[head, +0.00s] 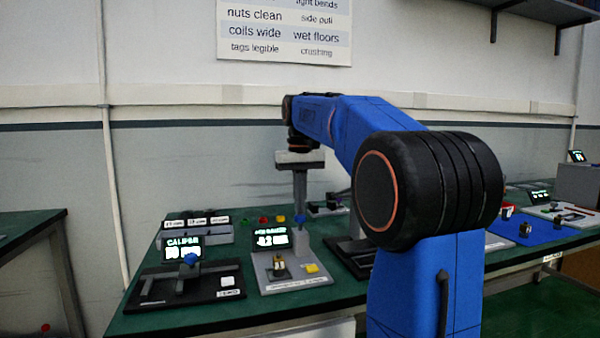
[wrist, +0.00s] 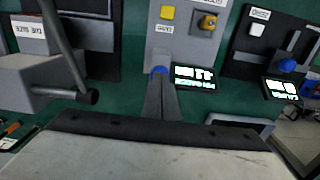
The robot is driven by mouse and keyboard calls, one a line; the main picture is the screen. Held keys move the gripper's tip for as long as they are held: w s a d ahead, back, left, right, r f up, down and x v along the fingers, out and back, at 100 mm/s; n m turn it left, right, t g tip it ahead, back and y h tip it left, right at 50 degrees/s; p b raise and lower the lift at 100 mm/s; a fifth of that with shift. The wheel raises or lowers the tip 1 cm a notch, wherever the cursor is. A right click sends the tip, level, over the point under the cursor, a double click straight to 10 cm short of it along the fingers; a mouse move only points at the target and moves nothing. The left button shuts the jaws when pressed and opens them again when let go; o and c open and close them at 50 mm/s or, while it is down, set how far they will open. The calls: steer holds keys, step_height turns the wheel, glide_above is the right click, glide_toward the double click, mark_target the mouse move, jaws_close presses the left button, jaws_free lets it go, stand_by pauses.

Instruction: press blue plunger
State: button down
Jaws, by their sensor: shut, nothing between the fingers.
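The blue plunger (head: 299,219) is a small blue cap on top of a grey post (head: 302,242) on a light-grey gauge stand (head: 295,284). In the wrist view, part of the blue plunger (wrist: 158,71) shows just beyond my fingertips. My gripper (head: 299,210) points straight down with its fingers shut and empty, right above the plunger. Its shut fingers also show in the wrist view (wrist: 160,84) and hide part of the plunger. I cannot tell whether the tips touch it.
The stand holds a display (head: 272,238), a yellow button (head: 311,268) and a small brass piece (head: 279,266). A black caliper stand (head: 160,291) with a blue knob (head: 190,258) is on the left. Coloured buttons (head: 280,219) sit behind. Dark equipment (head: 350,250) stands close on the right.

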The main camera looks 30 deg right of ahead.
step_height(320, 180, up, 12)
stand_by(0.4)
stand_by(0.9)
